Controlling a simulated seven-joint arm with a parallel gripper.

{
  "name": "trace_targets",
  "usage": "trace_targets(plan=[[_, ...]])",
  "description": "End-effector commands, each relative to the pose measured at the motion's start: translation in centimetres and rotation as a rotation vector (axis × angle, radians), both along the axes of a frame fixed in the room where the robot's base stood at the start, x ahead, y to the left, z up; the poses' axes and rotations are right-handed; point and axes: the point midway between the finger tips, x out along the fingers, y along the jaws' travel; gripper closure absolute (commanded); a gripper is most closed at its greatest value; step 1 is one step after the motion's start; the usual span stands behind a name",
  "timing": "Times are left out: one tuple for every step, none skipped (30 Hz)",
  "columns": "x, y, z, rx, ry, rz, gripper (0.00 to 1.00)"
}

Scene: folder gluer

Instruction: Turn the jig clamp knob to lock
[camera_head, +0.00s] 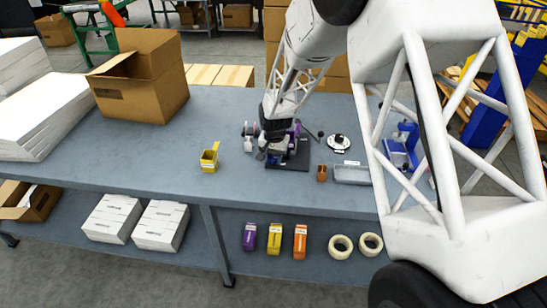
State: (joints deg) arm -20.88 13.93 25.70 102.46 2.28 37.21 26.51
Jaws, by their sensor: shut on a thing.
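The jig (292,162) stands on the grey-blue bench, with a dark flat base and purple parts above it. My gripper (268,147) reaches down from above at the jig's left side. It is shut at the jig clamp knob, which is hidden between and behind the fingers. I cannot make out the knob's angle, or whether it stands at lock.
The bench (120,160) holds a cardboard box (150,95), white stacks (50,115), a yellow holder (210,157), a white disc (338,143), a small brown block (321,173), a grey tray (352,174) and a blue fixture (402,150). Bench between box and yellow holder is clear.

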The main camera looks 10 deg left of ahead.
Motion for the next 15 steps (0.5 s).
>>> trace_targets(plan=[[0.04,0.02,0.12,0.001,-0.002,-0.013,0.88],[0.04,0.02,0.12,0.001,-0.002,-0.021,0.88],[0.04,0.02,0.12,0.001,-0.001,-0.027,0.88],[0.03,0.02,0.12,0.001,-0.001,-0.032,0.88],[0.03,0.02,0.12,0.001,-0.001,-0.036,0.88],[0.03,0.02,0.12,0.001,-0.002,-0.039,0.88],[0.04,0.02,0.12,0.001,-0.002,-0.041,0.88],[0.03,0.02,0.11,0.001,-0.002,-0.042,0.88],[0.04,0.02,0.12,0.001,-0.002,-0.043,0.88],[0.04,0.02,0.11,0.001,-0.002,-0.043,0.88],[0.04,0.02,0.12,0.001,-0.002,-0.043,0.88],[0.04,0.02,0.12,0.001,-0.002,-0.043,0.88],[0.04,0.02,0.12,0.001,-0.002,-0.043,0.88],[0.05,0.02,0.12,0.001,-0.002,-0.043,0.88],[0.05,0.02,0.12,0.001,-0.002,-0.043,0.88]])
